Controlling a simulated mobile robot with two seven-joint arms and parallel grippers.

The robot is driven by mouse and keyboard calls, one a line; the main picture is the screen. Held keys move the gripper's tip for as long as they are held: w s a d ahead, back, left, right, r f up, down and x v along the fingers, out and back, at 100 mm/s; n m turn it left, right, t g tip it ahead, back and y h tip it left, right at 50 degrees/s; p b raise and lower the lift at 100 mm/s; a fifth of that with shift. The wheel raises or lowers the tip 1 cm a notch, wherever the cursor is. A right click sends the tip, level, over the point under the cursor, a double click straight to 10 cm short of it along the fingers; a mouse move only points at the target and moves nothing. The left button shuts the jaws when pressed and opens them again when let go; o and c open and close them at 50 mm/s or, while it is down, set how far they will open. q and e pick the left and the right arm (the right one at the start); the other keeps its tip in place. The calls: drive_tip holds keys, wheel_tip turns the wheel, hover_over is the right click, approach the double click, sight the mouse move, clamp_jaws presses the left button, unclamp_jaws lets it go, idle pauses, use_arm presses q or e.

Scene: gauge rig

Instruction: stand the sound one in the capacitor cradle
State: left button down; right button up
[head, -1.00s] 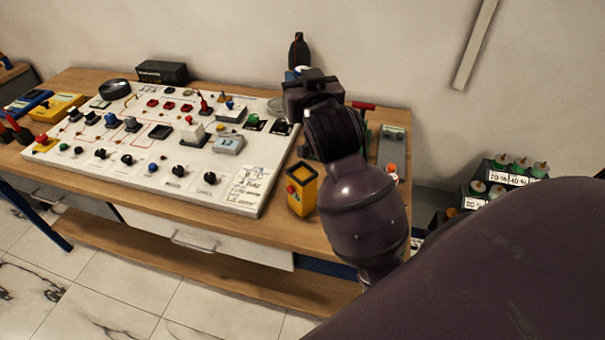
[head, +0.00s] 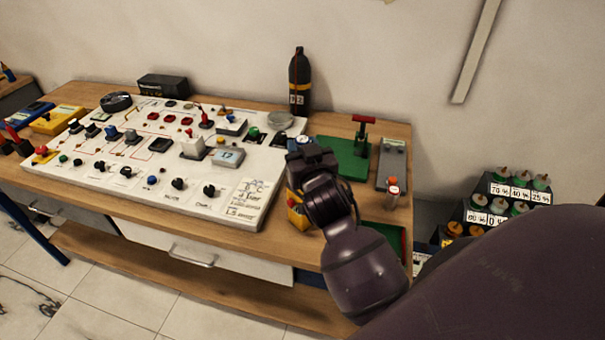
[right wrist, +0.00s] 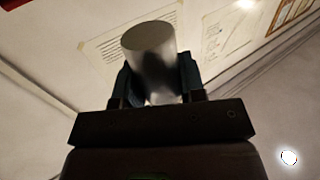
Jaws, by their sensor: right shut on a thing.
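My right gripper (head: 300,146) is over the bench between the white panel's right end and the green base. In the right wrist view it is shut on a plain silver cylinder (right wrist: 152,58), held between its two dark fingers. In the head view the gripper mostly hides the cylinder. I cannot tell which fixture is the capacitor cradle. Small orange-and-white cylinders (head: 392,190) stand at the right of the bench, near a grey block (head: 391,160). My left gripper is not in view.
The white panel (head: 235,195) with knobs and switches fills the bench's left. A green base (head: 342,160) with a red T-handle and a tall black bottle (head: 299,80) stand behind the gripper. A yellow box (head: 296,212) is close below it. Racked bottles (head: 505,205) stand right.

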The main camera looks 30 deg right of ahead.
drive_tip(key=shift+f, duration=3.55)
drive_tip(key=shift+f+b, duration=0.2)
drive_tip(key=shift+b, duration=0.1)
drive_tip(key=o, duration=1)
